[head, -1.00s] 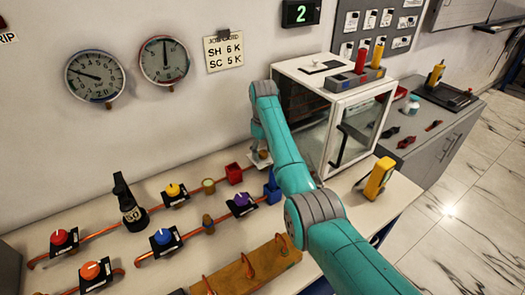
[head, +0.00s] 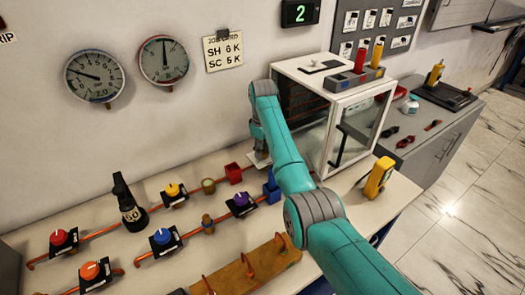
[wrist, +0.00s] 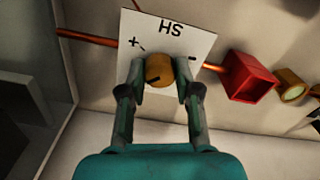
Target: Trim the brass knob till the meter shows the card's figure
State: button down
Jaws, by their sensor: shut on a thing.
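In the wrist view, my gripper (wrist: 158,80) is shut on the round brass knob (wrist: 160,70), one finger on each side. The knob has a dark mark and stands on a white plate (wrist: 190,42) with letters reading HS in this view and a plus sign. In the head view my arm hides the knob. The card (head: 223,50) on the wall reads SH 6 K and SC 5 K. A left round gauge (head: 95,77) has its needle pointing left and slightly up. A right round gauge (head: 163,61) has its needle pointing nearly straight up. Their fine scales are hard to read.
A green display (head: 300,12) shows 2. A glass-fronted cabinet (head: 335,110) stands right of my arm. A red open block (wrist: 248,78) sits close beside the plate.

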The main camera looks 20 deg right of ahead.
jog(key=n, duration=0.5)
dwell(0.6)
jog(key=c, duration=0.8)
grip_release()
jog(key=shift+r, duration=3.75)
